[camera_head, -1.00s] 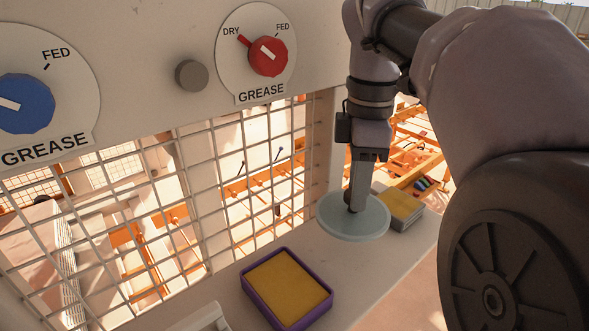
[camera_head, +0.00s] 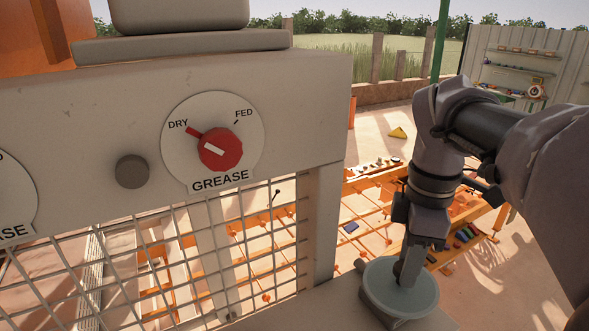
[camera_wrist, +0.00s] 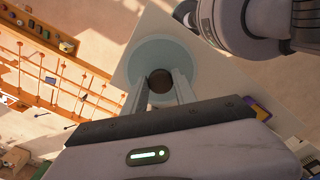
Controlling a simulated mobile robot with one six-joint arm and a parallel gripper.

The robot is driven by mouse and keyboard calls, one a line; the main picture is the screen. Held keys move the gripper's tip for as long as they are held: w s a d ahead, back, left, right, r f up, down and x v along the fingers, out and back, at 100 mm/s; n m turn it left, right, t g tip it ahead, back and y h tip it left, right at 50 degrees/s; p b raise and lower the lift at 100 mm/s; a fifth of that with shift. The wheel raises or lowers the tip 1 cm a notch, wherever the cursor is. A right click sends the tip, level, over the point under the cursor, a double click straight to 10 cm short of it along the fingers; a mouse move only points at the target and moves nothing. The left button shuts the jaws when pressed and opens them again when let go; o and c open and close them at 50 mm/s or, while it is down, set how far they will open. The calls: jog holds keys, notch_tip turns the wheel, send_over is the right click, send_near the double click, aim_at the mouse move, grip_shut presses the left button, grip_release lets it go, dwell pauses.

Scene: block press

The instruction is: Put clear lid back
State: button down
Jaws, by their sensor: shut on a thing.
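The clear lid (camera_head: 424,294) is a round, pale, see-through disc with a dark knob (camera_wrist: 160,82) at its middle. My gripper (camera_head: 407,278) points down and is shut on the knob, with a finger on either side of it in the wrist view. The lid (camera_wrist: 136,62) looks about level over the pale ledge. A grey box-like thing (camera_head: 392,318) shows below the lid in the head view, mostly hidden by it. I cannot tell whether the lid touches it.
A wall with a red grease dial (camera_head: 220,149), a grey button (camera_head: 132,171) and a wire mesh (camera_head: 200,262) stands left of my gripper. A purple-edged tray (camera_wrist: 257,107) lies on the ledge in the wrist view. An orange rack (camera_head: 372,215) stands beyond the ledge.

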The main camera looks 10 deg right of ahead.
aim_at(401, 261)
jog(key=shift+w+d+f+b, duration=0.2)
jog(key=shift+w+d+f, duration=0.05)
jog(key=shift+w, duration=0.3)
jog(key=shift+w+d+f+b, duration=0.2)
jog(key=shift+w+f, duration=0.05)
jog(key=shift+w, duration=0.25)
jog(key=f+b, duration=0.1)
jog(key=a+f+b, duration=0.1)
jog(key=f+b, duration=0.1)
jog(key=shift+s+a+b, duration=0.2)
jog(key=shift+s+b, duration=0.05)
jog(key=shift+b, duration=0.15)
jog(key=shift+s+d, duration=0.15)
jog(key=shift+w+d+r, duration=0.2)
jog(key=shift+d, duration=0.25)
jog(key=shift+a+f, duration=0.1)
jog(key=c, duration=1)
grip_release()
jog(key=shift+a, duration=0.25)
jog(key=shift+c, duration=0.2)
jog(key=shift+o, duration=0.2)
jog(key=shift+s+d, duration=0.1)
jog(key=shift+d, duration=0.05)
